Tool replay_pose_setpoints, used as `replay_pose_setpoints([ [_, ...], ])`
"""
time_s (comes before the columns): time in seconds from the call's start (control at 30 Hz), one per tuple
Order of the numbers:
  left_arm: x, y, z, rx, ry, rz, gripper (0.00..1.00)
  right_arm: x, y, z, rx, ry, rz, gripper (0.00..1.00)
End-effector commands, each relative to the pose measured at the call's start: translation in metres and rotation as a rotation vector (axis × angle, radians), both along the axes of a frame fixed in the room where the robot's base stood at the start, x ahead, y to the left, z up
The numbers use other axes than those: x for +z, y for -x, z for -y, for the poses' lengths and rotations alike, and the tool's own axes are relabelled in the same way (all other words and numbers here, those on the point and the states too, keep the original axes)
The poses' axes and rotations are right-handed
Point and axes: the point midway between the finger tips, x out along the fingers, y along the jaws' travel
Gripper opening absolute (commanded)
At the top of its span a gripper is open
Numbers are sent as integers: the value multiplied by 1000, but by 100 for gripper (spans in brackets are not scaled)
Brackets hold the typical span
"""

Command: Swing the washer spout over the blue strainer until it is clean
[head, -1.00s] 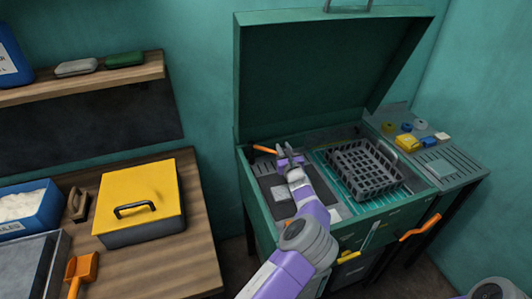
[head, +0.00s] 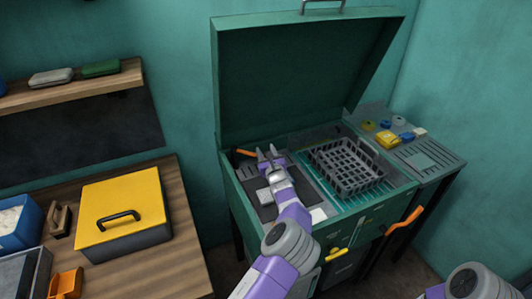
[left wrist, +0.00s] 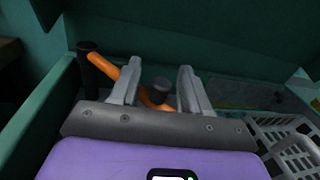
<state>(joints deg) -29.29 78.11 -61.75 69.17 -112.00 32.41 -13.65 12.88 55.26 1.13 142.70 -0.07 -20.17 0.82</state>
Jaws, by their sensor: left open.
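The washer is a green cabinet (head: 225,190) with its lid (head: 300,85) raised. An orange spout (head: 244,152) shows at the left back of its basin. In the left wrist view the orange spout (left wrist: 104,72) runs from a dark post at the left, behind my left finger, and ends near a dark round knob between the fingers. My left gripper (head: 269,154) is open over the basin, to the right of the spout's left end; its fingers also show in the left wrist view (left wrist: 158,84). I cannot tell whether they touch the spout. I cannot pick out the blue strainer. My right gripper is out of view.
A dark wire basket (head: 345,168) sits in the basin's right half. A side shelf (head: 430,160) holds small yellow, blue and white items. An orange handle (head: 405,221) sticks out at the washer's front right. A yellow-lidded box (head: 122,200) stands on the wooden bench at left.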

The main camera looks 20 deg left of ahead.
Motion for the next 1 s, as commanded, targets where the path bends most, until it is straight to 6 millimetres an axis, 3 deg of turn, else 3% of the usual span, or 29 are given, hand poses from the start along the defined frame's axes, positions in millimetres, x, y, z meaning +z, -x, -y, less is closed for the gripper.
replay_pose_setpoints([
  [0.17, 0, 7, 5, 0, 0, -1, 46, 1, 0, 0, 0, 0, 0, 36],
  [0.63, 1, 56, 39, 0, 0, 0, 46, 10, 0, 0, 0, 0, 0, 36],
  [1.0, 0, 62, 43, 0, 0, 1, 46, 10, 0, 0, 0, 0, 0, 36],
])
